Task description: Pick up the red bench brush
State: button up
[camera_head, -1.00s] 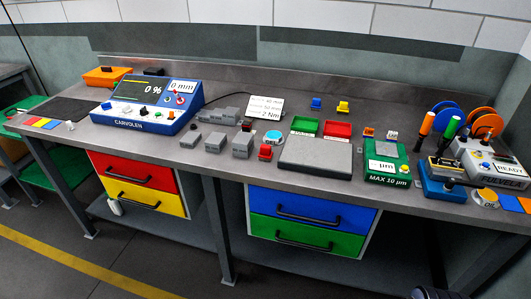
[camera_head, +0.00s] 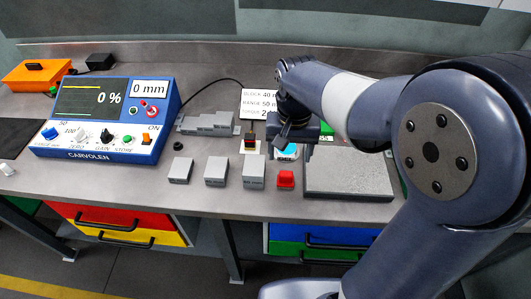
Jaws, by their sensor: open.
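My gripper (camera_head: 284,136) is at the end of my arm, above the bench right of centre. It is open, seen partly edge-on, and I see nothing held in it. I cannot clearly make out a red bench brush. A small red, yellow and dark upright item (camera_head: 250,138) stands just left of the gripper; it is too small to name for sure. My arm hides the right part of the bench.
Several grey blocks (camera_head: 215,171) stand left of the red block. A grey plate (camera_head: 348,182) lies to the right, partly behind my arm. A blue console (camera_head: 105,118) and an orange box (camera_head: 37,73) stand at left. A label card (camera_head: 260,103) stands behind the gripper.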

aim_at(286, 173)
jog(key=f, duration=0.5)
jog(key=shift+w+a, duration=0.25)
jog(key=shift+s+d+f+p, duration=0.1)
jog(key=shift+f+p, duration=0.25)
jog(key=shift+f, duration=1.1)
jog(key=shift+s+f+p, duration=0.1)
jog(key=shift+f+p, duration=0.25)
jog(key=shift+f, duration=1.05)
jog(key=shift+c, duration=0.5)
jog(key=c, duration=1)
jog(key=shift+o, duration=0.2)
notch_tip(286, 173, up, 10)
jog(key=shift+r+b, duration=0.1)
jog(key=shift+b, duration=0.4)
